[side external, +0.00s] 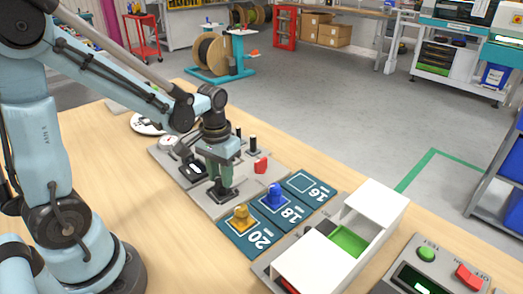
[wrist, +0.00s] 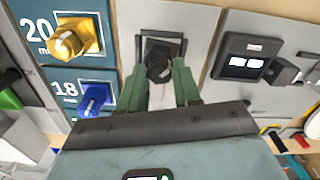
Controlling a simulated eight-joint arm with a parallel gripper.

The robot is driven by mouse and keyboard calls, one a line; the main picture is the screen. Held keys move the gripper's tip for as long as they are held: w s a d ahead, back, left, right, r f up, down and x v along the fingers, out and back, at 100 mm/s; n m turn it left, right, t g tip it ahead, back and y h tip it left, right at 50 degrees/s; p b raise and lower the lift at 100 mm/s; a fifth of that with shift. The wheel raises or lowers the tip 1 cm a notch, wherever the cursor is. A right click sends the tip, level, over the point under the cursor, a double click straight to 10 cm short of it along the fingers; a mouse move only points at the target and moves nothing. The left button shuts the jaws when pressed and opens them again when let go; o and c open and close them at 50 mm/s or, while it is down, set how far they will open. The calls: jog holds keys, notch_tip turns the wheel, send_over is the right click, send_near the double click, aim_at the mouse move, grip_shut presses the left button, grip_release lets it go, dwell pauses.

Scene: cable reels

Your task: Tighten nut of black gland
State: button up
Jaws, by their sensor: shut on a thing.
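The black gland (wrist: 158,60) stands in a square black holder on a grey fixture plate in the wrist view. In the side view the black gland (side external: 222,192) shows just below my gripper (side external: 220,178). My gripper points down, and its two green fingers (wrist: 160,76) are shut on the gland's nut, one on each side. The fingers hide part of the nut, so I cannot tell how far it is turned. A yellow gland (side external: 241,217) stands on the tile marked 20 and a blue gland (side external: 273,196) on the tile marked 18.
The tile marked 16 (side external: 308,184) is empty. A black device with a lit display (wrist: 246,61) and a red part (side external: 261,165) are close to my gripper.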

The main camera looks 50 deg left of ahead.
jog(key=m, duration=0.7)
jog(key=shift+m, duration=1)
jog(key=m, duration=1.2)
jog(key=shift+m, duration=0.3)
jog(key=m, duration=0.7)
jog(key=o, duration=0.9)
jog(key=shift+c, duration=0.2)
